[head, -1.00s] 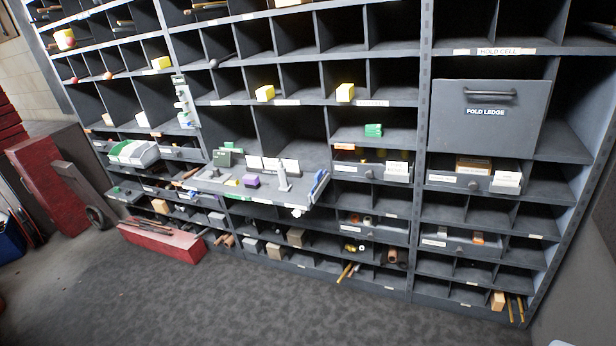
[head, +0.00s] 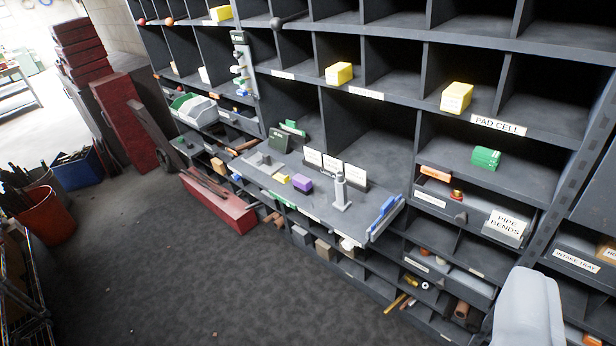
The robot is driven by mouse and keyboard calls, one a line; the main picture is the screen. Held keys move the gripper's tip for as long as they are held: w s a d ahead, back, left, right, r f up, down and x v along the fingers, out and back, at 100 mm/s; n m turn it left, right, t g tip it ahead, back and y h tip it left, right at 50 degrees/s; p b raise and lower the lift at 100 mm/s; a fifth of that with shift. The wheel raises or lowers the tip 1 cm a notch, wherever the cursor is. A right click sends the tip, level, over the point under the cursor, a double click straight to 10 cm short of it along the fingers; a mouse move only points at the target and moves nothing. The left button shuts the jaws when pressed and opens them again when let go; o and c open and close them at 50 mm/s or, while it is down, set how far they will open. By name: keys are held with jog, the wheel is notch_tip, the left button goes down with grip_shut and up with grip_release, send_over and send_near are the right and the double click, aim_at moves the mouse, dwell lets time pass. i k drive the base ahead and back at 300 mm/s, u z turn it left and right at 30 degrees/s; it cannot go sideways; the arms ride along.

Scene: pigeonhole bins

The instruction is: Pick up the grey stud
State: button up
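A fold-out grey ledge (head: 318,207) juts from the middle of the pigeonhole rack. A light grey upright post with a flat foot (head: 341,192) stands near its right end, in front of small white label cards (head: 334,166). A small darker grey piece (head: 263,159) lies near the ledge's left end. Both are grey, and I cannot tell for sure which one is the stud. Nothing touches either of them. My gripper's fingers do not show. A pale grey rounded part at the lower right, probably mine, hides some of the lower bins.
A purple block (head: 302,183) and a yellow piece (head: 282,177) lie on the ledge, with a blue item (head: 383,212) at its right end. A red box (head: 218,203) sits on the floor below left. The floor (head: 210,290) in front is clear.

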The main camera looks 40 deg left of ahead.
aim_at(341, 203)
jog(key=u, duration=0.4)
jog(key=i, duration=1.35)
jog(key=u, duration=0.45)
